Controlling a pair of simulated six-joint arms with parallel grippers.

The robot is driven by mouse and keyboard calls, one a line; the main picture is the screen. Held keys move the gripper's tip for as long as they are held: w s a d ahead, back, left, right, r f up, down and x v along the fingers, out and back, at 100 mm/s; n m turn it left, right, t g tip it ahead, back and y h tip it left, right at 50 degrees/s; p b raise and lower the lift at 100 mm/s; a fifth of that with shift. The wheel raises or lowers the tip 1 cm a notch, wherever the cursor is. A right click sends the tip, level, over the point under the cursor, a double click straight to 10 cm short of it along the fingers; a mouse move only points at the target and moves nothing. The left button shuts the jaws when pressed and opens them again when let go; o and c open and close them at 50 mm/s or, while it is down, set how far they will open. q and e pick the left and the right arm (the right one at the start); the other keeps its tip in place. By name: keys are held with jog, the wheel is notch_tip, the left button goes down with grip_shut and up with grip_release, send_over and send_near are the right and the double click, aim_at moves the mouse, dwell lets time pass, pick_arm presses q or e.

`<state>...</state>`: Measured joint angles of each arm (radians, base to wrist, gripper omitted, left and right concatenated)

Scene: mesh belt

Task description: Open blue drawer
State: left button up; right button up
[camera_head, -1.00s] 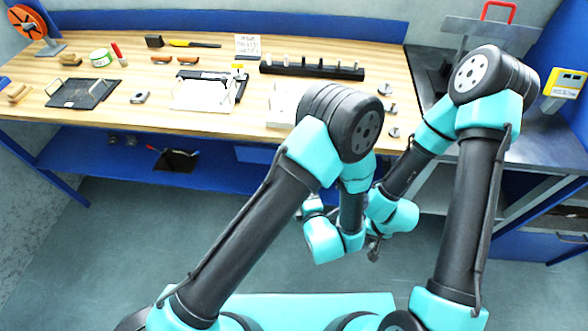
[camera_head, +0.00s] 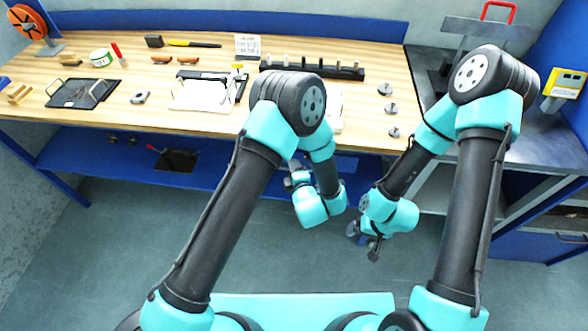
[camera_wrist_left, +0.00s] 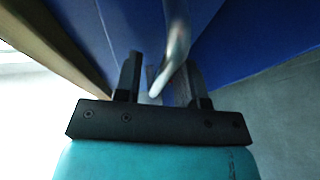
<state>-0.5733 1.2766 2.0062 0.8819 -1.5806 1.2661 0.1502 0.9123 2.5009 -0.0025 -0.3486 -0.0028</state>
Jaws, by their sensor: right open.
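In the left wrist view, the blue drawer front (camera_wrist_left: 255,35) lies close ahead of my left gripper (camera_wrist_left: 162,80). A shiny metal handle (camera_wrist_left: 176,45) runs down between its two black fingers. The fingers stand apart, with gaps beside the handle, and are not shut on it. In the head view, my left gripper (camera_head: 292,178) is just below the bench's front edge, largely hidden by my own arm. The drawer there is mostly hidden by that arm and the bench top. My right gripper (camera_head: 374,247) is open and empty over the floor, away from the bench.
The wooden bench top (camera_head: 220,122) overhangs the drawer area. It carries a white tray (camera_head: 203,95), a black tray (camera_head: 82,93) and a black peg rack (camera_head: 315,68). A blue lower shelf (camera_head: 110,160) runs underneath. The grey floor (camera_head: 130,250) in front is clear.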

pick_arm(q)
grip_shut()
jog(key=shift+s, duration=0.1)
dwell(0.4)
